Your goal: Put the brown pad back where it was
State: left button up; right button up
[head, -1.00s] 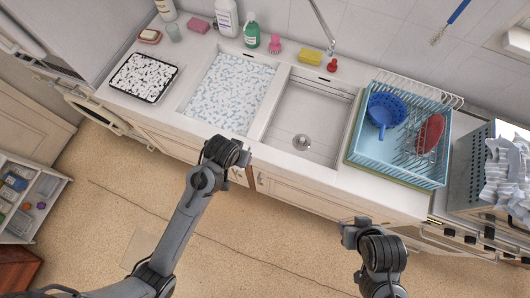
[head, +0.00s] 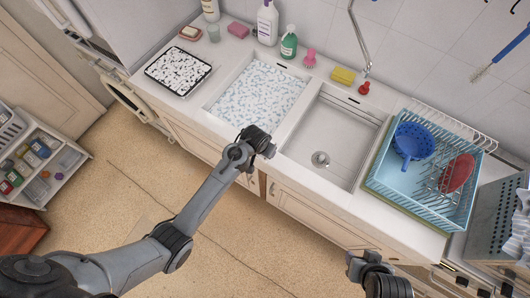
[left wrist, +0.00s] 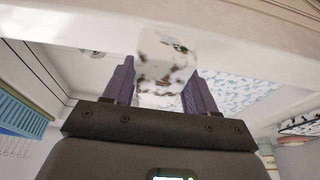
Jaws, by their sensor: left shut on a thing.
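My left gripper (head: 268,150) is at the counter's front edge, near the front corner between the two sink basins. In the left wrist view its two purple fingers (left wrist: 160,85) are shut on a small whitish block with brown patches (left wrist: 166,68). This may be the brown pad with white foam on it; I cannot be certain. Its far end is close to a pale edge, but I cannot tell if they touch. The block is hidden in the head view. My right gripper (head: 362,264) is low in front of the cabinets; its jaw opening cannot be made out.
The left basin (head: 262,92) holds white-blue foam; the right basin (head: 330,140) looks empty. A black tray with white patches (head: 178,70) lies left. A yellow sponge (head: 343,75), red stopper (head: 363,88) and bottles stand behind. A blue dish rack (head: 405,190) stands right.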

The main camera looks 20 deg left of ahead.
pick_arm(q)
jog(key=shift+w+f, duration=0.2)
jog(key=shift+f, duration=0.1)
notch_tip(320, 180, down, 3)
jog(key=shift+f, duration=0.35)
jog(key=shift+f, duration=0.15)
jog(key=o, duration=0.9)
jog(key=shift+o, duration=0.2)
